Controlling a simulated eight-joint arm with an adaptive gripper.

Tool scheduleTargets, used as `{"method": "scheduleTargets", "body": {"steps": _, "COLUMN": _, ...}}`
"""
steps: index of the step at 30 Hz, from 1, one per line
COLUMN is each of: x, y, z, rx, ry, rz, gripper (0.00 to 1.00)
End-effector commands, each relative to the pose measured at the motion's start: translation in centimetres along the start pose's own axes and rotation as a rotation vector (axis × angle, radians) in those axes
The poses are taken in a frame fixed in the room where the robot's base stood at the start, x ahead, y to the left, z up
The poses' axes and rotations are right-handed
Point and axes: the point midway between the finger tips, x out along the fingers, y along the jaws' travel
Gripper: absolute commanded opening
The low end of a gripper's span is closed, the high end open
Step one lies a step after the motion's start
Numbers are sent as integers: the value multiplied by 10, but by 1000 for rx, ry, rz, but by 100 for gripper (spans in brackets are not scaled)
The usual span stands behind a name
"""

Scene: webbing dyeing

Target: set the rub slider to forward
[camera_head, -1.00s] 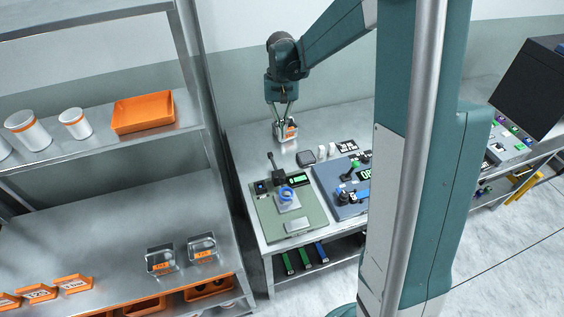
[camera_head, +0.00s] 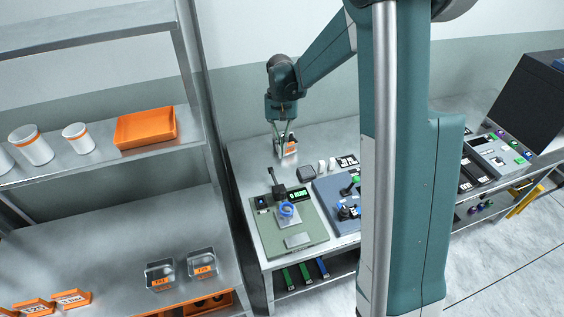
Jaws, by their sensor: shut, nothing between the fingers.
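A grey-green bench device (camera_head: 306,232) stands at the near left of the metal table. It carries a tilted black lever (camera_head: 273,179), a small lit green display (camera_head: 297,193), a blue ring (camera_head: 287,209) and a pale plate (camera_head: 298,240). I cannot tell which part is the rub slider or read its setting. My gripper (camera_head: 284,151) points down over the back of the table, behind the device and well apart from it. It is shut and empty, beside a small clear container with an orange label (camera_head: 291,147), which its fingers partly overlap.
A blue-grey panel with knobs (camera_head: 328,192) sits right of the device, partly hidden by my column. A dark block (camera_head: 306,173) and small white pieces (camera_head: 327,165) lie behind it. A metal shelf with an orange tray (camera_head: 146,128) stands left.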

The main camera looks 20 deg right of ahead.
Motion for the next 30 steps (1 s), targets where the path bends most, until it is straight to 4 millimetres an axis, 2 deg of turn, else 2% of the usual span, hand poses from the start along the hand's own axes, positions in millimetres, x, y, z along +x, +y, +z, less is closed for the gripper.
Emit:
{"method": "scheduleTargets", "body": {"steps": 8, "x": 23, "y": 0, "z": 0, "rx": 0, "ry": 0, "rz": 0, "gripper": 0}}
{"method": "scheduleTargets", "body": {"steps": 25, "x": 97, "y": 0, "z": 0, "rx": 0, "ry": 0, "rz": 0, "gripper": 0}}
{"method": "scheduleTargets", "body": {"steps": 30, "x": 100, "y": 0, "z": 19, "rx": -1, "ry": 0, "rz": 0, "gripper": 0}}
